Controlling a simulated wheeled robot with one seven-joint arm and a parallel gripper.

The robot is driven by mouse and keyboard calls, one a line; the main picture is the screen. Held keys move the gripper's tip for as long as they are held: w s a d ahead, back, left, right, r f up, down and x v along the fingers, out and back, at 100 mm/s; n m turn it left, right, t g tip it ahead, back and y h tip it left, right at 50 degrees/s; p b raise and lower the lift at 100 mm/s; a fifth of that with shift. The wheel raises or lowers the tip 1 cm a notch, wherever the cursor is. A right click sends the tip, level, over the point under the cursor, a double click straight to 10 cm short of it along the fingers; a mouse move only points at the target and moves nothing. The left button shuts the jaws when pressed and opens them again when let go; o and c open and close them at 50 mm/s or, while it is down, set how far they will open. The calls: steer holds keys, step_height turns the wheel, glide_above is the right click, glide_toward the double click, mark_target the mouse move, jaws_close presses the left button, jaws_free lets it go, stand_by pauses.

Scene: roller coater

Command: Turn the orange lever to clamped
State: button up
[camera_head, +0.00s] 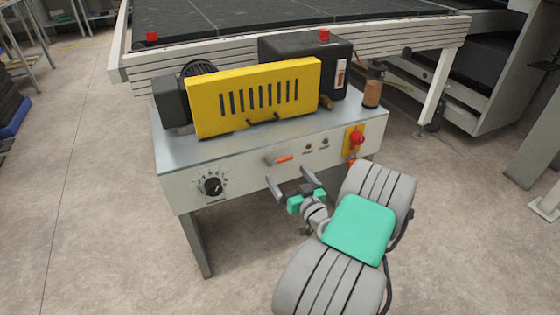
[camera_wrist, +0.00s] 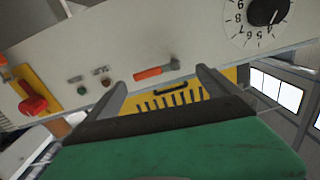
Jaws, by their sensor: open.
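The orange lever (camera_head: 284,159) sits on the front panel of the roller coater (camera_head: 232,176), between the dial and the small indicators. It points roughly sideways to the right, tilted slightly up, from a grey pivot. In the wrist view the orange lever (camera_wrist: 150,73) shows between my two fingers, beyond their tips. My gripper (camera_head: 292,184) is open and empty, just below and in front of the lever, apart from it. Its fingers (camera_wrist: 160,82) reach toward the panel in the wrist view. Any clamped marking is too small to read.
A black dial (camera_head: 213,186) is left of the lever. Two small indicators (camera_head: 316,145) and a red emergency knob on a yellow plate (camera_head: 354,141) are to the right. A yellow slotted guard (camera_head: 254,96) and a bottle (camera_head: 373,88) stand on top. Floor in front is clear.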

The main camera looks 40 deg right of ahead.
mark_target(281, 161)
steer(key=shift+n, duration=0.3)
steer(key=x, duration=0.5)
steer(key=d+x, duration=0.1)
steer(key=x, duration=0.2)
steer(key=shift+s+a+r, duration=0.1)
steer(key=shift+s+r, duration=0.05)
steer(key=shift+r, duration=0.15)
steer(key=c, duration=1.9)
